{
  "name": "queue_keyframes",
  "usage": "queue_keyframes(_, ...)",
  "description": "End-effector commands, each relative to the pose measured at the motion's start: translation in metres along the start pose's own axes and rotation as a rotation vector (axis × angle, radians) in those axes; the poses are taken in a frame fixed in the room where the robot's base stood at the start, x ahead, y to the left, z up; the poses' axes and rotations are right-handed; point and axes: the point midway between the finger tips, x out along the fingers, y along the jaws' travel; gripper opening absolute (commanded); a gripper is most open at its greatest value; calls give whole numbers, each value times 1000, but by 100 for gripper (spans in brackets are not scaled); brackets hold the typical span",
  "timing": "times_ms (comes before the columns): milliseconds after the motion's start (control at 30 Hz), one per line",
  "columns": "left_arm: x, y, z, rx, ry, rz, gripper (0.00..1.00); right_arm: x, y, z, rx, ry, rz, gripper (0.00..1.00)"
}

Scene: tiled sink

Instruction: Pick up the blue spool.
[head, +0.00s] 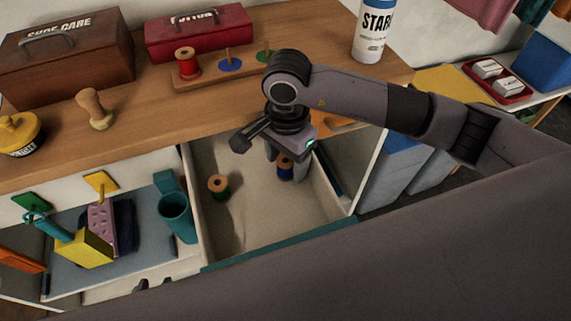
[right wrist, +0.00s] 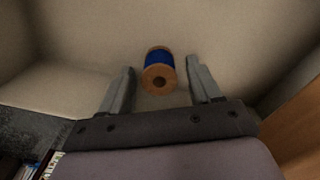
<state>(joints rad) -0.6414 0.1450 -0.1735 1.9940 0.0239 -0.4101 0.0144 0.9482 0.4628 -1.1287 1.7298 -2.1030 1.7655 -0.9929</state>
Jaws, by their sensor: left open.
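The blue spool (head: 285,170), with wooden ends, stands in the open drawer (head: 240,235), partly hidden by my right gripper (head: 285,160). In the right wrist view the blue spool (right wrist: 158,72) lies between and slightly beyond the two fingertips of my right gripper (right wrist: 160,78). The fingers are apart, with a gap on each side of the spool. At the bottom left of the head view, two dark tips of my left gripper (head: 154,284) show in front of the drawers, apart and empty; the rest of it is hidden.
A green spool (head: 218,187) stands left in the same drawer. The drawer walls are close to my right gripper. A red spool (head: 187,62) sits on a peg board (head: 208,76) on the bench.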

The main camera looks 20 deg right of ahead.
Motion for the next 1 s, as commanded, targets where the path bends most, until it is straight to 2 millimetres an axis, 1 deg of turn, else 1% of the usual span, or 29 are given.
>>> queue_keyframes(33, 0, 0, 0, -1, 0, 0, 43, 0, 0, 0, 0, 0, 0, 46)
queue_keyframes(67, 0, 0, 0, -1, 0, 0, 43, 0, 0, 0, 0, 0, 0, 36)
queue_keyframes(100, 0, 0, 0, -1, 0, 0, 43, 0, 0, 0, 0, 0, 0, 23)
queue_keyframes(133, 0, 0, 0, -1, 0, 0, 43, 0, 0, 0, 0, 0, 0, 13)
queue_keyframes(167, 0, 0, 0, -1, 0, 0, 43, 0, 0, 0, 0, 0, 0, 6)
queue_keyframes(467, 0, 0, 0, -1, 0, -1, 43, -1, 0, 0, 0, 0, 0, 6)
queue_keyframes(567, 0, 0, -1, -1, 2, -1, 43, -4, 0, 0, 0, 0, -1, 6)
queue_keyframes(667, -1, 0, -2, -1, 3, -1, 43, -12, -1, 0, -1, -1, -3, 6)
queue_keyframes(767, -1, -1, -3, -1, 5, -2, 43, -26, -1, 0, 0, 1, -4, 6)
queue_keyframes(867, -1, -1, -3, -1, 5, -2, 43, -46, -1, -1, -1, 1, -5, 6)
queue_keyframes(1000, -2, -1, -3, -1, 5, -2, 43, -84, -2, -1, -1, 3, -8, 6)
